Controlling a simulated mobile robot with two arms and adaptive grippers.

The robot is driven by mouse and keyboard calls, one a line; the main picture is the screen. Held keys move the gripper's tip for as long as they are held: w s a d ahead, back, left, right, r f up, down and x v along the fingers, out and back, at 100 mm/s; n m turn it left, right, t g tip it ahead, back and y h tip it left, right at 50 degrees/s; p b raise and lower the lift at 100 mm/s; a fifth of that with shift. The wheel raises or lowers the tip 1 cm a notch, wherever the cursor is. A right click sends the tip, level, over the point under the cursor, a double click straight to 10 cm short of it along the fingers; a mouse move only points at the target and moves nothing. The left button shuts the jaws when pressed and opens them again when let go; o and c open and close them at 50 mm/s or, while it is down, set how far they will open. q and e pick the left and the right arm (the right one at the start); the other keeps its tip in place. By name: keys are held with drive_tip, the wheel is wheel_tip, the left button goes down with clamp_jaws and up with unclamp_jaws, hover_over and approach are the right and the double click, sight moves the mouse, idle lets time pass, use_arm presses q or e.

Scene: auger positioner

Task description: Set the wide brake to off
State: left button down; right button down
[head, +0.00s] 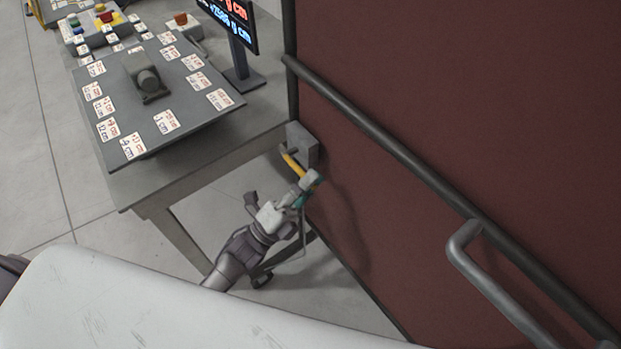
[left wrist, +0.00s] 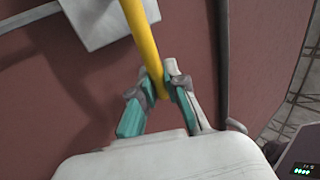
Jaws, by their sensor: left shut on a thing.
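The brake shows as a yellow lever (head: 293,164) on a grey box (head: 302,146) fixed to the dark red panel. My left gripper (head: 311,181) is at the lower right end of the lever. In the left wrist view, the yellow lever (left wrist: 143,42) runs down from the grey box (left wrist: 108,18) to between the fingertips of my left gripper (left wrist: 160,86). The gripper is shut on the lever near its free end. No label for the lever's settings can be read. My right gripper is not in view.
The dark red panel (head: 430,110) fills the right side, with a dark rail (head: 385,130) and a grey handle (head: 500,290) on it. A grey table (head: 215,150) with a labelled board (head: 190,100) stands to the left. A display (head: 235,25) stands at the back.

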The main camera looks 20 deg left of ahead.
use_arm(q)
drive_tip(key=c, duration=1.2)
unclamp_jaws()
drive_tip(key=shift+f, duration=0.1)
drive_tip(key=v, duration=1.2)
drive_tip(key=shift+a, duration=0.1)
